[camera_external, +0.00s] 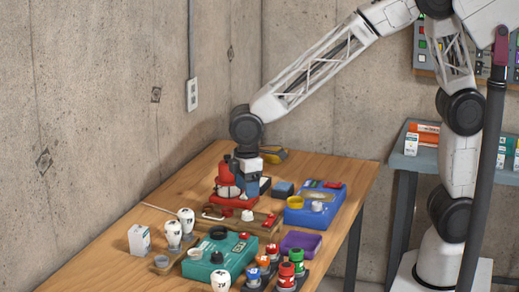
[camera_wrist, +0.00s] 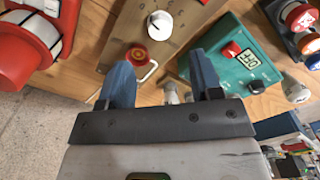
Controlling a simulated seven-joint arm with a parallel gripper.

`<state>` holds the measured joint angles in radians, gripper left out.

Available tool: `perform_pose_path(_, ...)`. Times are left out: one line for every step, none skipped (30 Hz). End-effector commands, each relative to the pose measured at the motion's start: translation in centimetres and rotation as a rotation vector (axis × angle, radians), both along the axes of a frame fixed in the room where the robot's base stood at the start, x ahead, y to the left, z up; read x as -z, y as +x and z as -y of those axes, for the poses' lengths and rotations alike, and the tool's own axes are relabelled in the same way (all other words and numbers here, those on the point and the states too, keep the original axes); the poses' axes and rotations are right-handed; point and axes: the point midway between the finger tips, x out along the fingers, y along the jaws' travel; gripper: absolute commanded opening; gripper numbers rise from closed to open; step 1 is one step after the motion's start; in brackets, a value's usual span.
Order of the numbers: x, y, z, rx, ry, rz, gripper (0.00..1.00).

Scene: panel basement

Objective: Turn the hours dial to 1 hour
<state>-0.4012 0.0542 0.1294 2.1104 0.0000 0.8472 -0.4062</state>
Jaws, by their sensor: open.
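No label marking an hours dial is legible, so I cannot tell which control it is. A white knob with a dark pointer line (camera_wrist: 159,25) stands on a wooden panel (camera_wrist: 190,12) ahead of my gripper; what seems to be the same white knob (camera_external: 247,215) shows in the external view. My gripper (camera_wrist: 161,66) has its two blue fingers apart with nothing held between them.
A red and white device (camera_external: 229,187) stands close to my gripper. A teal box (camera_wrist: 243,58) with a red switch and black knob is at right. A blue box (camera_external: 315,208), purple block (camera_external: 300,243) and several white bulb-like items (camera_external: 186,219) crowd the table. Concrete wall stands behind.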

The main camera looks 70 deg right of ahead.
Motion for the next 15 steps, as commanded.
perform_pose_path(0.0,0.01,-0.02,0.0,0.0,0.0,0.59)
perform_pose_path(0.0,0.0,-0.01,0.0,0.0,0.0,0.59)
perform_pose_path(-0.01,0.0,0.0,0.0,0.0,0.0,0.59)
perform_pose_path(-0.01,-0.01,0.01,0.0,0.0,0.0,0.59)
perform_pose_path(0.0,-0.01,0.0,0.0,0.0,0.0,0.59)
perform_pose_path(0.0,-0.02,0.01,0.0,0.0,0.0,0.59)
perform_pose_path(0.0,-0.02,0.01,0.0,0.0,0.0,0.59)
perform_pose_path(0.01,-0.03,0.01,0.0,0.0,0.0,0.59)
perform_pose_path(0.04,-0.03,0.01,0.0,0.0,0.0,0.59)
perform_pose_path(0.09,-0.03,0.01,0.0,0.0,0.0,0.59)
perform_pose_path(0.16,-0.03,0.02,0.0,-0.001,-0.001,0.59)
perform_pose_path(0.29,-0.03,0.02,0.0,-0.001,-0.001,0.59)
perform_pose_path(0.42,-0.03,0.02,0.0,-0.001,-0.001,0.59)
perform_pose_path(0.57,-0.03,0.02,0.0,0.0,-0.001,0.59)
perform_pose_path(0.82,-0.04,0.03,0.0,-0.001,-0.002,0.59)
